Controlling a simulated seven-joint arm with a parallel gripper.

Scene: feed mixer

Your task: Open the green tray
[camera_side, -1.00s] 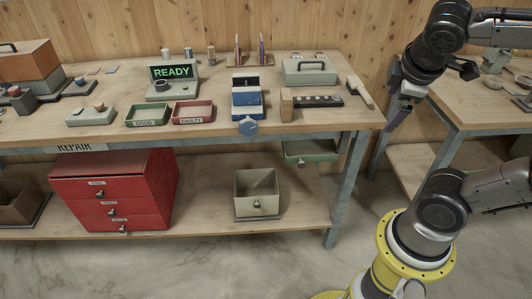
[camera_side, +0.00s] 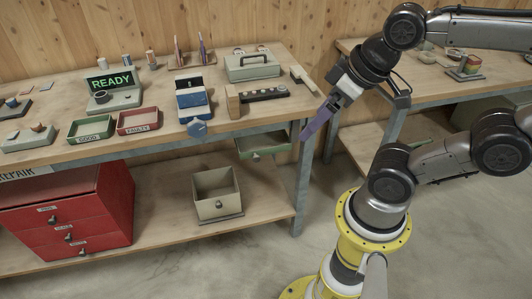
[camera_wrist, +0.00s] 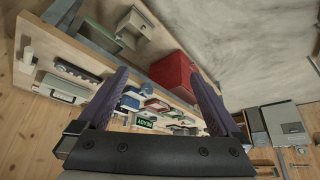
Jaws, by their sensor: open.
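The green tray (camera_side: 263,145) hangs under the right end of the workbench top, like a shallow drawer. Its green front faces the room and part of its inside shows. It also appears in the wrist view (camera_wrist: 98,36), at the upper left. My gripper (camera_side: 311,130) is beside the bench's right front corner, to the right of the tray and apart from it, with its long purple fingers pointing down and left. In the wrist view my gripper (camera_wrist: 160,75) is open, with nothing held between the fingers.
A bench leg (camera_side: 302,180) stands just right of the tray. A beige open bin (camera_side: 218,195) sits on the lower shelf below, left of the tray. A red drawer cabinet (camera_side: 75,215) is further left. A second bench (camera_side: 450,95) stands at the right. The floor in front is clear.

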